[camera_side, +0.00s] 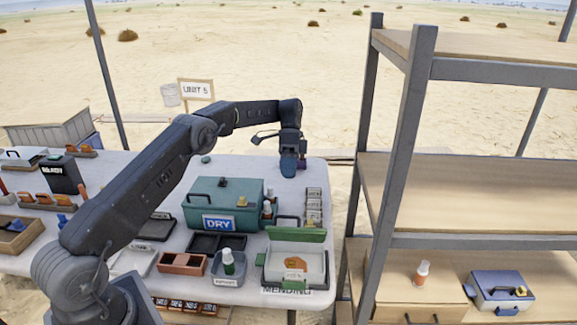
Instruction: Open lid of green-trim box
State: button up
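A pale box with green trim (272,268) stands at the front right of the table, above a "MENDING" label. Its green-edged lid (297,235) appears raised along the back, and an orange-tan piece (295,263) shows in or on the box. My gripper (288,166) points down near the table's far right edge, behind and well apart from this box. Something blue shows at its fingertips; whether this is a held object or part of the gripper I cannot tell. The finger gap is too small to make out.
Small trays, a green bottle (228,262) and stacked labelled blocks (314,205) crowd nearby. A metal-framed shelf (460,185) rises at right, holding a blue box (500,290).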

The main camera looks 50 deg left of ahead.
aim_at(297, 227)
jog(key=shift+w+a+r, duration=0.25)
jog(key=shift+a+r, duration=0.05)
jog(key=shift+r, duration=0.15)
jog(key=s+d+r+t+y, duration=0.5)
jog(key=s+d, duration=0.1)
jog(key=f, duration=1.3)
jog(key=shift+s+d+f, duration=0.15)
jog(key=shift+d+f, duration=0.05)
jog(key=shift+f, duration=0.05)
jog(key=c, duration=0.6)
